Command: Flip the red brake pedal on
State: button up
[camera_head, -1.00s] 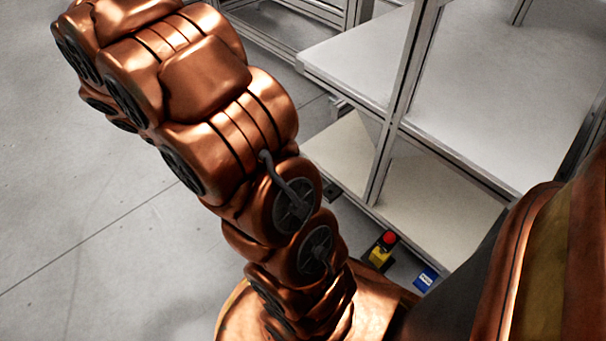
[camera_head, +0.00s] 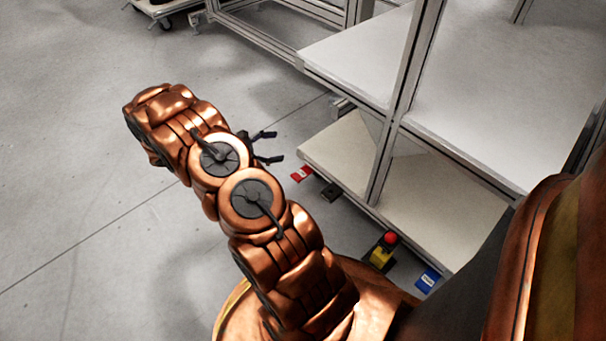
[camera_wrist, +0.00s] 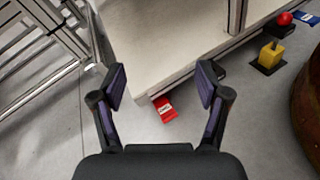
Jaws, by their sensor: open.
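The red brake pedal (camera_head: 301,174) is a small red plate with a white label, low beside the corner of the lower shelf. In the wrist view the red pedal (camera_wrist: 165,109) shows between and beyond my fingertips, just under the shelf edge. My gripper (camera_head: 266,147) is to the left of the pedal in the head view, partly hidden by my arm. In the wrist view my gripper (camera_wrist: 160,88) is open with nothing between its fingers, apart from the pedal.
A cream lower shelf (camera_head: 440,205) on a metal frame overhangs close to the pedal. Right of it are a black pedal (camera_head: 331,192), a yellow box with a red button (camera_head: 381,254) and a blue pedal (camera_head: 428,281). Open floor (camera_head: 80,180) lies left.

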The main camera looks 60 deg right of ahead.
jog(key=w+d+f+n+t+h, duration=0.1)
jog(key=d+f+n+h, duration=0.15)
jog(key=f, duration=0.45)
jog(key=w+d+f+n+t+h, duration=0.1)
jog(key=d+f+n, duration=0.15)
jog(key=f, duration=0.45)
jog(key=n+t+h+b, duration=0.2)
jog(key=n, duration=0.1)
send_near(303, 172)
jog(key=d, duration=0.2)
jog(key=shift+y, duration=0.25)
jog(key=x, duration=0.2)
jog(key=b+x, duration=0.1)
jog(key=x, duration=0.1)
jog(key=b+x, duration=0.1)
jog(key=x, duration=0.2)
jog(key=shift+s, duration=0.4)
jog(key=shift+s+d+r, duration=0.1)
jog(key=shift+d+r, duration=0.05)
jog(key=shift+d, duration=0.2)
